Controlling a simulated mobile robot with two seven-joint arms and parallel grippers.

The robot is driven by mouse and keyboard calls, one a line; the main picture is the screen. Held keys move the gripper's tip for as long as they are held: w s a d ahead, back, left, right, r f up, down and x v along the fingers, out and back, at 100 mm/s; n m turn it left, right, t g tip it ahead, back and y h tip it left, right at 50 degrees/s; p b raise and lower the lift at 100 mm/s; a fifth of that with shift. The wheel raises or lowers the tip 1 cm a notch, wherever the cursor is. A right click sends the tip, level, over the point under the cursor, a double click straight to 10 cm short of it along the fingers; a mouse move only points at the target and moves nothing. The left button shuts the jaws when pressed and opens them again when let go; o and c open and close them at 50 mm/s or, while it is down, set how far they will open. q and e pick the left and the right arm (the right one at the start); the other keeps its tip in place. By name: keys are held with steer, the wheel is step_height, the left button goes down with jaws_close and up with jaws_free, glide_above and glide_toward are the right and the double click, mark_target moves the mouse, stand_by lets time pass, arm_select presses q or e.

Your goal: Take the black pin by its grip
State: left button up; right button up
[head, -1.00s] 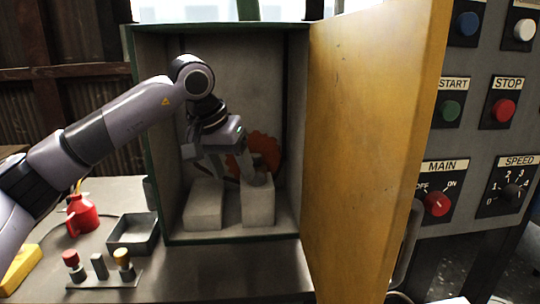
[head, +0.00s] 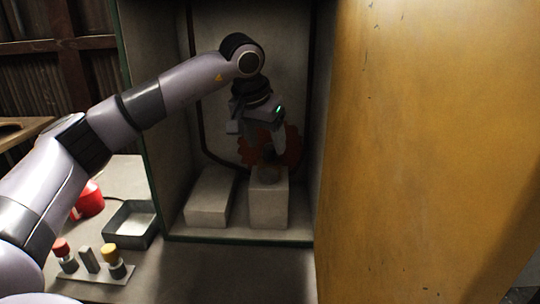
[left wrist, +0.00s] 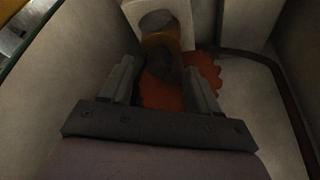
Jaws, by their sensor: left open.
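My left gripper (head: 268,158) is inside the green-edged cabinet, pointing down over the right pale block (head: 268,205). In the left wrist view the left gripper (left wrist: 160,66) is open, its two fingers apart. A dim dark shape (left wrist: 170,62) with a brownish ring shows between and beyond the fingers; it may be the black pin, but shadow hides its outline. I cannot tell whether the fingers touch it. A red-orange toothed disc (head: 288,148) is behind the gripper, and it also shows in the left wrist view (left wrist: 160,94). My right gripper is not in view.
A second pale block (head: 210,200) stands to the left. The yellow door (head: 420,150) stands open close on the right, and the cabinet's side wall is on the left. Outside are a grey tray (head: 130,222), a red can (head: 90,198) and a rack of small parts (head: 95,272).

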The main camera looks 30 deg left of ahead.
mark_target(266, 150)
arm_select(q)
steer(key=shift+x, duration=1.25)
steer(key=c, duration=1.1)
steer(key=shift+o, duration=0.2)
steer(key=shift+w+r, duration=0.1)
steer(key=shift+r, duration=0.4)
steer(key=r, duration=0.6)
steer(key=shift+s, duration=0.35)
steer(key=s+d+b, duration=0.1)
steer(key=s+b, duration=0.1)
steer(key=s, duration=1.5)
steer(key=shift+s+d, duration=0.2)
